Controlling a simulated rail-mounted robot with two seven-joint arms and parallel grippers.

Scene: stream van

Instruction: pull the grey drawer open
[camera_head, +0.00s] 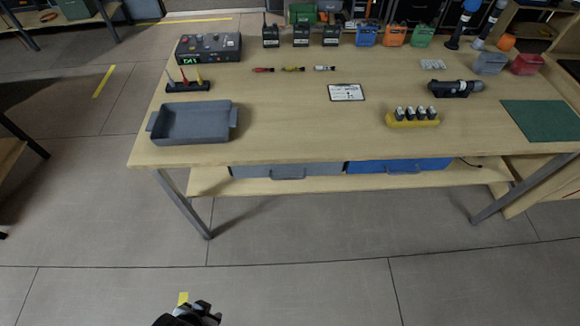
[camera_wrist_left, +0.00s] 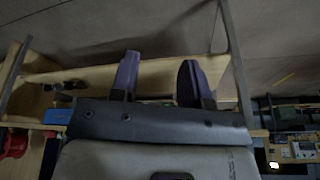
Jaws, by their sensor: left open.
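The grey drawer (camera_head: 285,171) sits under the tabletop, left of a blue drawer (camera_head: 400,165). It looks closed, and its grey handle (camera_head: 288,178) shows at the lower front edge. My left gripper (camera_head: 200,310) is at the bottom edge of the head view, low in front of the table and well apart from the drawer. In the left wrist view its two dark fingers (camera_wrist_left: 158,80) are spread with nothing between them. The gripper body hides much of that view, and I cannot make out the grey drawer there. My right gripper is in neither view.
The wooden table (camera_head: 270,135) carries a grey tray (camera_head: 192,122), a control box (camera_head: 208,47) and a yellow battery holder (camera_head: 412,119). A lower shelf (camera_head: 340,184) runs below the drawers, between metal legs (camera_head: 186,205). The floor (camera_head: 300,235) in front is clear.

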